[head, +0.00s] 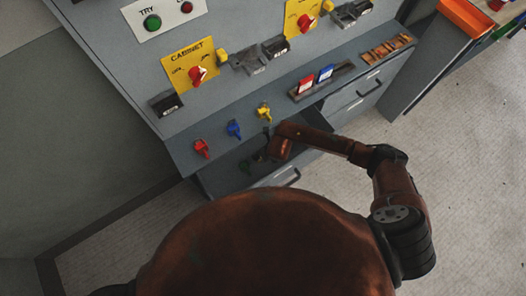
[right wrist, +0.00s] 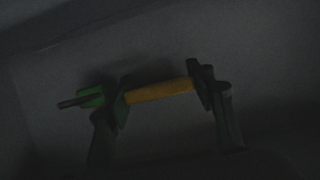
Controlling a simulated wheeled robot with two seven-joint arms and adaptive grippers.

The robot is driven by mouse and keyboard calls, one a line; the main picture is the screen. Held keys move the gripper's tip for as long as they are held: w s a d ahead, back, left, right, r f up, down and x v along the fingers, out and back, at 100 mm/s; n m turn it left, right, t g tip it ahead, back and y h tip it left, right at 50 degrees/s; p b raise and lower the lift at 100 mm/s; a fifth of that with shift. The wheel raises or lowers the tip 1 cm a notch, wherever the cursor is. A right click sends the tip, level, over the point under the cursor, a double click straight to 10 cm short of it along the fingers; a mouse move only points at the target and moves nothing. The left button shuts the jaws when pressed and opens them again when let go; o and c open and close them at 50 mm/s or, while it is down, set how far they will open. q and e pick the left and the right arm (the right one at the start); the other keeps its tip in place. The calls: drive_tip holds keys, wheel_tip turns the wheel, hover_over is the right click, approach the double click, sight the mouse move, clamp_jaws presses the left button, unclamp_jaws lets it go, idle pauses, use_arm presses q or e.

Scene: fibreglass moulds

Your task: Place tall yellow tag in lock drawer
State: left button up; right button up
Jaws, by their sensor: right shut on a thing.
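My right gripper reaches down into the open drawer (head: 270,177) under the panel's ledge; its fingers are mostly hidden by my wrist in the head view. In the dark right wrist view my right gripper (right wrist: 160,93) is shut on a yellow bar-shaped piece, the tall yellow tag (right wrist: 165,90), which lies across between the two fingertips. A green piece with a thin dark rod (right wrist: 93,98) lies beside the left finger. A green thing (head: 244,167) also shows inside the drawer in the head view. My left gripper is not in view.
Red (head: 201,148), blue (head: 234,129) and yellow (head: 264,112) padlock-like pieces sit on the ledge above the drawer. A rack (head: 322,82) holds a red and a blue tag. A shut drawer (head: 352,98) is to the right. The panel (head: 215,40) carries knobs and buttons.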

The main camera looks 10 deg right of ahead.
drive_tip(key=o, duration=0.9)
drive_tip(key=shift+f, duration=0.1)
use_arm(q)
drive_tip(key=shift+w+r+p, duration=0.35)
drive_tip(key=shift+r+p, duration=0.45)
drive_tip(key=shift+p, duration=0.05)
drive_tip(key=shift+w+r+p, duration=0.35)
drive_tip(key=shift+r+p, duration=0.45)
drive_tip(key=shift+p, duration=0.05)
use_arm(e)
drive_tip(key=shift+v, duration=6.15)
drive_tip(key=shift+w, duration=0.1)
